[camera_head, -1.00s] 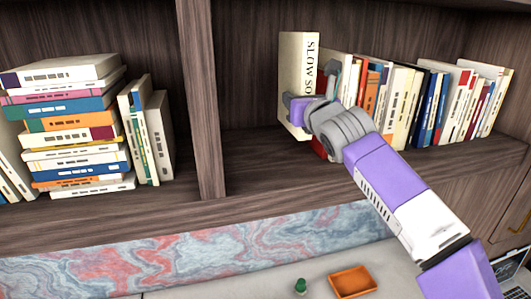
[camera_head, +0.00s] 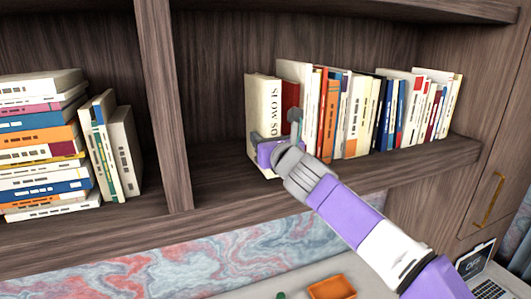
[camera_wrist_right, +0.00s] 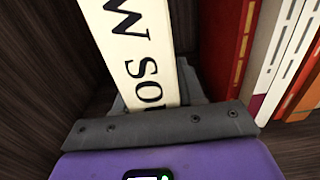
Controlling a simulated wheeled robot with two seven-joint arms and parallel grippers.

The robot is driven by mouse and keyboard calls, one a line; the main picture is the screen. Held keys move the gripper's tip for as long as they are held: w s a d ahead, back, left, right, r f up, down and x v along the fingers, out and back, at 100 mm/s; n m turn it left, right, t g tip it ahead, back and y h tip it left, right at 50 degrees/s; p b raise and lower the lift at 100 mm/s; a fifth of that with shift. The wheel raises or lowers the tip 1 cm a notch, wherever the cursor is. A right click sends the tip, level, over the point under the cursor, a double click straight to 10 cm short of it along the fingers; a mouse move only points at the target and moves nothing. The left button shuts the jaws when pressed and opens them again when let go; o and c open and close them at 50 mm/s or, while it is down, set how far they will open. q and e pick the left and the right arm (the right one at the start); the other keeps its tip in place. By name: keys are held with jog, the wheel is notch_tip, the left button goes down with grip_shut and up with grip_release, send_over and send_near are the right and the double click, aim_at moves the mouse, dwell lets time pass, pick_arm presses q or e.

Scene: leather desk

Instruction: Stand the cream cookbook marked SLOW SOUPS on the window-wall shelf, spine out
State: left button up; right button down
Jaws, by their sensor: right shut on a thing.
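The cream cookbook (camera_head: 268,96), with "SLOW SO" readable on its spine, is upright in the right shelf bay (camera_head: 215,165) at the left end of the book row, spine facing out. My right gripper (camera_head: 276,146) is shut on its lower part, covering the rest of the title. In the right wrist view the cream spine (camera_wrist_right: 135,45) runs down between the grey fingers (camera_wrist_right: 160,118). The book's bottom is mostly hidden, so I cannot tell if it rests on the board. My left gripper is not in view.
A red book (camera_head: 290,97) and a row of several books (camera_head: 345,110) stand right of it. Bare shelf lies to its left, up to the divider (camera_head: 163,100). An orange tray (camera_head: 331,288) and a laptop (camera_head: 478,270) are below.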

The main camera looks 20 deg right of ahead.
notch_tip(320, 180, down, 2)
jog(key=shift+s+b, duration=0.1)
jog(key=shift+b, duration=0.55)
jog(key=c, duration=0.7)
grip_release()
jog(key=shift+f, duration=0.1)
jog(key=shift+s, duration=0.5)
jog(key=s, duration=1.1)
jog(key=shift+a, duration=0.35)
